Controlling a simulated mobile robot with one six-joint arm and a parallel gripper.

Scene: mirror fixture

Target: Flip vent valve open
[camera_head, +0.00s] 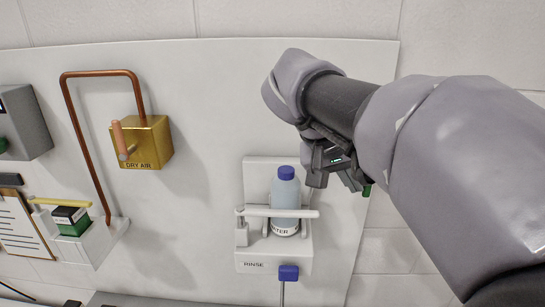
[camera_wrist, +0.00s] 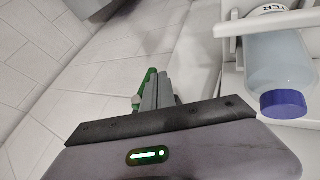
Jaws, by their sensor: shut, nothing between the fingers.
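No part labelled as a vent valve can be made out. In the wrist view, a small green lever-like piece (camera_wrist: 150,77) shows beside the fingertips of my gripper (camera_wrist: 158,88). I cannot tell whether they touch, or whether this piece is the vent valve's handle. A bit of green (camera_head: 366,190) also shows in the head view, mostly hidden behind my gripper (camera_head: 318,178). My gripper is shut and empty, near the panel's right side, just right of the bottle.
A blue-capped bottle (camera_head: 286,190) stands in the white RINSE holder (camera_head: 262,255) behind a white bar. The brass DRY AIR block (camera_head: 155,143) with a copper lever (camera_head: 119,140) is further left. A white tray (camera_head: 98,243) holds a green box. Tiled wall lies right of the panel (camera_head: 205,75).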

